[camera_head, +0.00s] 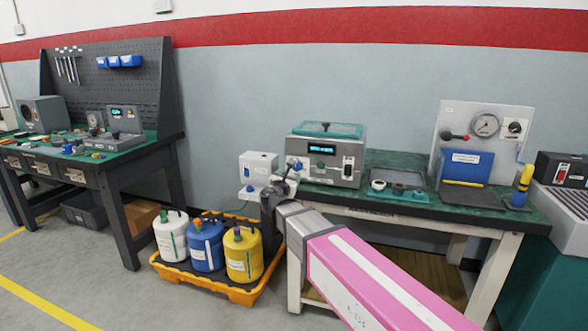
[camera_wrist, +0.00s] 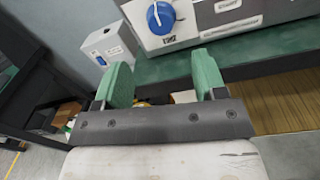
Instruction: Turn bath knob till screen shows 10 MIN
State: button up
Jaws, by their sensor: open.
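The bath (camera_head: 352,170) is a grey metal box with a teal lid on the bench. Its small screen (camera_head: 321,149) glows cyan, but the text is too small to read. The blue bath knob (camera_head: 297,166) is on its front, left side; it also shows at the top of the wrist view (camera_wrist: 160,17), with a white mark on it. My gripper (camera_head: 285,182) is in front of the bath's lower left. In the wrist view, its green fingers (camera_wrist: 163,75) are apart with nothing between them. The knob lies beyond the fingertips, apart from them.
A white box (camera_head: 258,158) stands left of the bath. A teal tray (camera_head: 398,196) with rings lies right of it, and a gauge panel (camera_head: 478,135) stands farther right. Several jugs stand in an orange tray (camera_head: 197,279) on the floor. The bench edge is below the bath.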

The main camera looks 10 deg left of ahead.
aim_at(296, 167)
jog(key=w, duration=0.9)
jog(key=shift+w+d, duration=0.2)
jog(key=shift+w, duration=0.2)
jog(key=c, duration=0.9)
